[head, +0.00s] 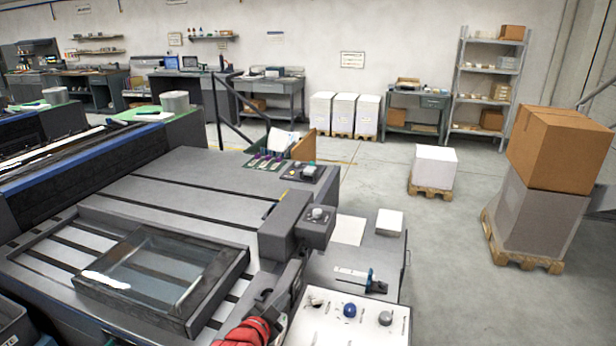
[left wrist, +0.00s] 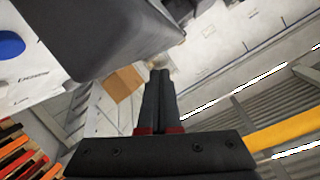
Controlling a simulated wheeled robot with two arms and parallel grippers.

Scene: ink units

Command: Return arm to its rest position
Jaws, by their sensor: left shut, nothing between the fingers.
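My left arm shows in the head view as a red part (head: 245,332) at the bottom edge, with dark links beyond it. My left gripper (head: 290,275) is dark and partly hard to tell from the machine behind it. In the left wrist view the left gripper (left wrist: 160,74) has its two black fingers together, with nothing between them. A dark grey block (head: 290,225) of the machine is close beyond it. The block also fills the upper left of the left wrist view (left wrist: 100,35). My right gripper is in neither view.
A white panel (head: 340,328) with a blue knob (head: 349,310) lies just right of the arm. A framed glass tray (head: 160,275) rests on the grey machine bed to the left.

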